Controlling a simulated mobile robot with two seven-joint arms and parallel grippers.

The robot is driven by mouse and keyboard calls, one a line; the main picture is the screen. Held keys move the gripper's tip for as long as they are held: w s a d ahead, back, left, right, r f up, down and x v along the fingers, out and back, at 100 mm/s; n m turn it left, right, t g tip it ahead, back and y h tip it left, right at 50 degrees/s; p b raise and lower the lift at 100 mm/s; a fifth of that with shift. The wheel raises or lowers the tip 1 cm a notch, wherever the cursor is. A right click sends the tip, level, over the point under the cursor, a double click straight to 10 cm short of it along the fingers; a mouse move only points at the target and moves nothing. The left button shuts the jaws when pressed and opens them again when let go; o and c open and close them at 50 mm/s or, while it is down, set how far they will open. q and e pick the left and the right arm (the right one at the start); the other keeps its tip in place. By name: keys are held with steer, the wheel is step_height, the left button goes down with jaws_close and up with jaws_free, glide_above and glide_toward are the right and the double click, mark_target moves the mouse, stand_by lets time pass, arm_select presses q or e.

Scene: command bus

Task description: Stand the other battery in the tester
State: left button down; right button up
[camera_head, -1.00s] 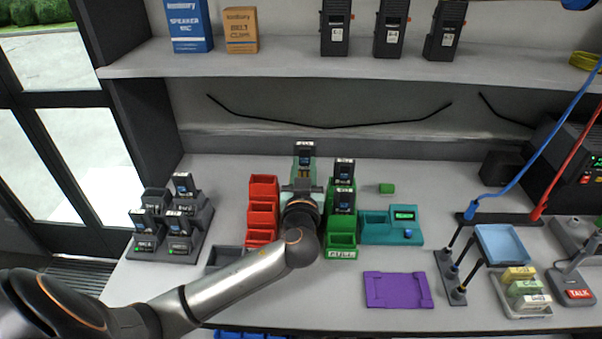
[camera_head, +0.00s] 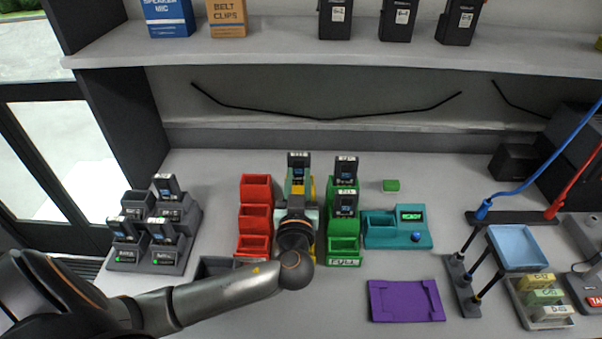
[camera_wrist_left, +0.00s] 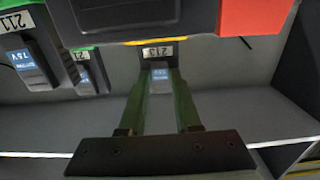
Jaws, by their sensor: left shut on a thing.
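My left gripper (camera_head: 298,187) is shut on a dark battery (camera_head: 298,162) with a white label and a blue patch. It holds the battery between the red rack and the green rack. In the left wrist view the same battery (camera_wrist_left: 160,72) sits between the two fingers. The teal tester (camera_head: 425,237) stands right of the green rack, with a lit "READY" display and a blue knob. Its slot (camera_head: 380,222) looks empty. The green rack (camera_head: 343,251), marked "FULL", holds two upright batteries in its back and middle compartments; its front one looks empty. My right gripper is out of view.
A red rack (camera_head: 254,246) with empty compartments stands left of my gripper. A charger (camera_head: 170,262) with several batteries is at the left. A purple mat (camera_head: 405,300) lies in front of the tester and a small green block (camera_head: 391,186) behind it. A shelf (camera_head: 300,50) runs above.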

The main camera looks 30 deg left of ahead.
arm_select(q)
steer(key=shift+w+f, duration=0.1)
steer(key=shift+f, duration=0.15)
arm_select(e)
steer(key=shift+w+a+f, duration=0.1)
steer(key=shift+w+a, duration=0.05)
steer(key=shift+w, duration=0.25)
arm_select(q)
steer(key=shift+d+r, duration=0.1)
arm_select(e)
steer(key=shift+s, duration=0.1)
arm_select(q)
steer(key=shift+f+b, duration=0.25)
steer(key=shift+b, duration=0.05)
steer(key=c, duration=0.6)
jaws_free()
steer(key=shift+r, duration=0.1)
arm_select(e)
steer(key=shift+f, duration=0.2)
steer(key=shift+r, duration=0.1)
